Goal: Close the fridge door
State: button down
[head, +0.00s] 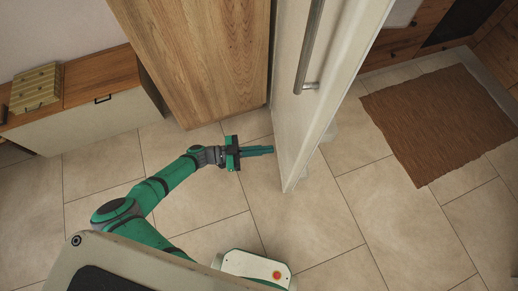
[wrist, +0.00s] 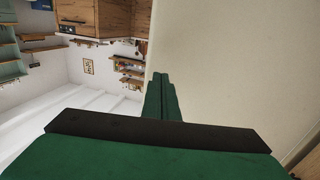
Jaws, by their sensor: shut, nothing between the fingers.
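The fridge door (head: 314,105) is a tall pale panel that stands swung open in the head view, its lower corner out over the floor. A long metal bar handle (head: 309,48) runs along its right part. My gripper (head: 272,150) is shut and empty, on the left side of the door, with its fingertips at or very near the door's surface. In the wrist view the shut fingers (wrist: 158,78) point along the pale door face (wrist: 235,70), which fills the right side. I cannot tell whether they touch it. The fridge's inside is mostly hidden.
A tall wooden cabinet (head: 205,55) stands behind my gripper. A low cabinet (head: 95,105) with a small drawer box (head: 35,88) is at the left. A brown rug (head: 440,118) lies on the right. The tiled floor (head: 330,225) in front is clear.

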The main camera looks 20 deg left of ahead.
aim_at(298, 147)
jog(key=x, duration=0.9)
jog(key=shift+w, duration=0.1)
